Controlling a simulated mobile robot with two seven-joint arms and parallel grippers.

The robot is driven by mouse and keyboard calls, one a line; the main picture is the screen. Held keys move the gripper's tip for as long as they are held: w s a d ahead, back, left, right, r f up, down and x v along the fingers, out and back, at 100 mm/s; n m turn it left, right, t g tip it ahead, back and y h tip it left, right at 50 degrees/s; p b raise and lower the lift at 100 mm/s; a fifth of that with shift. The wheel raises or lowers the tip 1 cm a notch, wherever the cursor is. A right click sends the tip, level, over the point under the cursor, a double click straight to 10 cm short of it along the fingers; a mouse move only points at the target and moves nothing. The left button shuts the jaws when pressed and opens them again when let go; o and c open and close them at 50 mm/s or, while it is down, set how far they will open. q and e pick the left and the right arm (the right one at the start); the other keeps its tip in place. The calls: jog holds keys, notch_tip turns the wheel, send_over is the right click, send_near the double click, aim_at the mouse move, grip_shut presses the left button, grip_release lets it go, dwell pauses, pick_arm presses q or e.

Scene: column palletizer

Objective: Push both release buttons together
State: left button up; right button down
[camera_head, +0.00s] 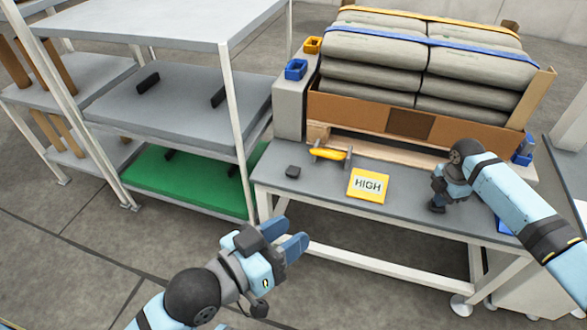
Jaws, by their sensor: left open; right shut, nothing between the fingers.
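No part is plainly marked as a release button. A grey housing (290,108) left of the sack stack carries a yellow open-topped part (313,45) and a blue one (296,69). Another blue part (522,152) sits at the right end of the stack. I cannot tell whether any of these are the buttons. My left gripper (296,246) is open and empty, in front of the table's left front corner, apart from it. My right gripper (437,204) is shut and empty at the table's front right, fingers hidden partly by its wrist.
Grey sacks (375,50) with blue and yellow straps stand in a cardboard tray (350,108) on the table (310,196). A shelf rack (180,95) stands left.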

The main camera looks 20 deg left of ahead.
pick_arm(q)
jog(key=shift+r, duration=0.1)
dwell(0.5)
jog(key=shift+r+p, duration=0.55)
jog(key=shift+p, duration=0.1)
jog(key=shift+c, duration=0.2)
